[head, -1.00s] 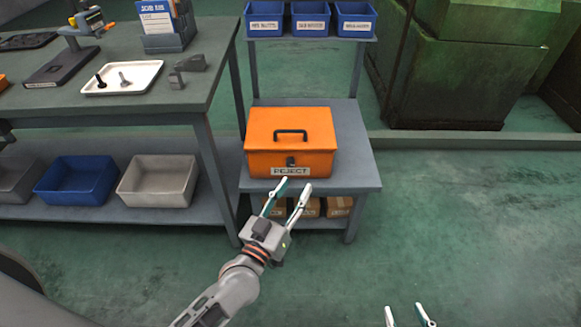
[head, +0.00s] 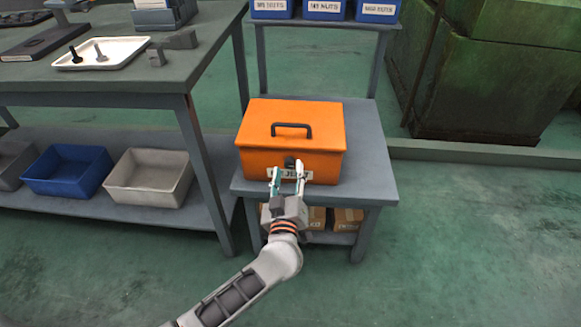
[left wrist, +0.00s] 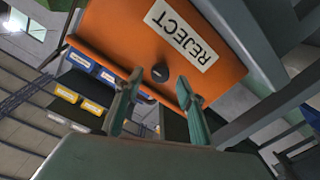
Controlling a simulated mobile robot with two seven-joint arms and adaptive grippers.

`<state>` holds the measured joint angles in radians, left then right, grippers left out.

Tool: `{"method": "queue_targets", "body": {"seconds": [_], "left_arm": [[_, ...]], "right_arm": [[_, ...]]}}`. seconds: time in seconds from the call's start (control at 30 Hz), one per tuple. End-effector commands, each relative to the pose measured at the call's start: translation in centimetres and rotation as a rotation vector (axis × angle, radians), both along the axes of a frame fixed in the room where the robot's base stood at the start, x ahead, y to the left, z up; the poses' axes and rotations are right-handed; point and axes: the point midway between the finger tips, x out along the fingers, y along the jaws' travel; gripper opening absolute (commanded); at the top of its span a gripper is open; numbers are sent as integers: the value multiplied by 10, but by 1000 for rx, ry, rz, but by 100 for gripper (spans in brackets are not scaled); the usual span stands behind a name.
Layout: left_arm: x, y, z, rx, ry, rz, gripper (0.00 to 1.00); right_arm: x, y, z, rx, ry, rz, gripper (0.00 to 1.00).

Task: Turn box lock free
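The orange box (head: 292,142) with a black handle on its lid stands closed on a small grey stand (head: 372,150). Its dark lock knob (head: 289,162) is on the front face, above a white REJECT label. The box front and the round black lock (left wrist: 160,73) also show in the left wrist view. My left gripper (head: 288,172) is in front of the box, its two fingers apart and pointing at the lock. In the left wrist view the fingertips (left wrist: 160,88) lie to either side of the lock, with nothing held between them. I cannot tell whether they touch the box. My right gripper is out of view.
A grey workbench (head: 215,70) with a white tray (head: 130,50) is at the left. Blue bins (head: 324,9) sit on the shelf behind the box. Cartons (head: 347,216) lie under the stand. The floor at the right is clear.

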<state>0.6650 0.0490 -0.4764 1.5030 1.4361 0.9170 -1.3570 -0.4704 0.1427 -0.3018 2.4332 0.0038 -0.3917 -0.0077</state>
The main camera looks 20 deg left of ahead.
Motion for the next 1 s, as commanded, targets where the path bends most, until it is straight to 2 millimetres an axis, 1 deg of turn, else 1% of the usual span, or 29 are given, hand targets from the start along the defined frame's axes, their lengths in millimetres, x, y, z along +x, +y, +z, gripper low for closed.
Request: {"method": "queue_targets", "body": {"seconds": [0.03, 0.23, 0.57, 0.67, 0.7, 0.73, 1.0], "left_arm": [[6, 2, -5, 1, 5, 0, 38], [23, 8, -3, 1, 2, -1, 38], [26, 9, 0, 1, 0, -1, 38], [26, 9, 0, 1, 0, -1, 15], [26, 9, 0, 1, 0, -1, 5], [26, 9, 0, 1, 0, -1, 0], [26, 9, 0, -10, -3, 0, 0]], "right_arm": [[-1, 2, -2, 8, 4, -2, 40], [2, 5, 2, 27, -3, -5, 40], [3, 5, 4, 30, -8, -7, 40], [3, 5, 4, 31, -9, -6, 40], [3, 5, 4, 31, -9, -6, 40], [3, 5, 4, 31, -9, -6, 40], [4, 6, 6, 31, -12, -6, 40]]}}
